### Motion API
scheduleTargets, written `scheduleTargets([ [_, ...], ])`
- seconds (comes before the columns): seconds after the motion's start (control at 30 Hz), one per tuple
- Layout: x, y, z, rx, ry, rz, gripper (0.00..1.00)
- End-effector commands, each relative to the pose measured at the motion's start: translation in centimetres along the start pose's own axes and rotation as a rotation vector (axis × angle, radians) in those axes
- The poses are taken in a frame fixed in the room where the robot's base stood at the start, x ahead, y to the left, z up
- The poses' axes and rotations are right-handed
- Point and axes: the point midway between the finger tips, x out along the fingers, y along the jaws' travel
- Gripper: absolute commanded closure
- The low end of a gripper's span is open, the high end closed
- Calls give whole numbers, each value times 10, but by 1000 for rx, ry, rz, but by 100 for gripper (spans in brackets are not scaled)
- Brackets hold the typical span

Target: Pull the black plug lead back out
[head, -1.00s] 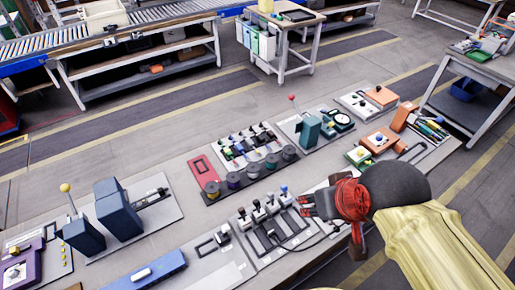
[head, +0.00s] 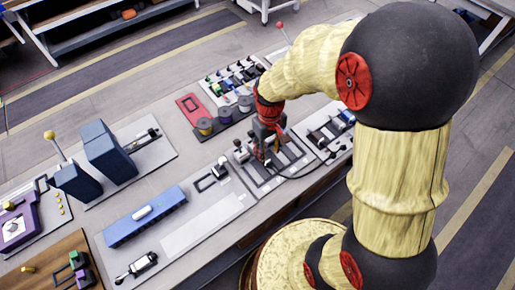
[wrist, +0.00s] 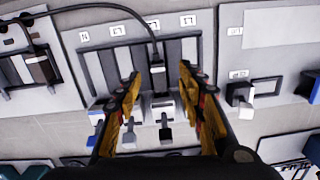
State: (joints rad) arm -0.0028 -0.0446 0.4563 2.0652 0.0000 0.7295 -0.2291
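The black plug lead (wrist: 156,69) stands in a slot panel (wrist: 97,62) in the wrist view, its black cable curving up and left. My gripper (wrist: 159,78) is open, with one yellow-and-dark finger on each side of the plug; a gap shows on both sides. In the head view my gripper (head: 267,148) points down over the slot panel (head: 262,186), and its fingers and the arm hide the plug there. The cable (head: 300,177) runs from the panel to the right along the bench.
Grey blocks with dark handles (wrist: 163,110) sit just below the slots between my fingers. In the head view a blue bar (head: 146,217) lies left of the panel.

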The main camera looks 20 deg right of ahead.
Motion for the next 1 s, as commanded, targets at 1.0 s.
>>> scheduleTargets([
  [1.0, 68, 6, -27, -82, 63, 17, 61],
])
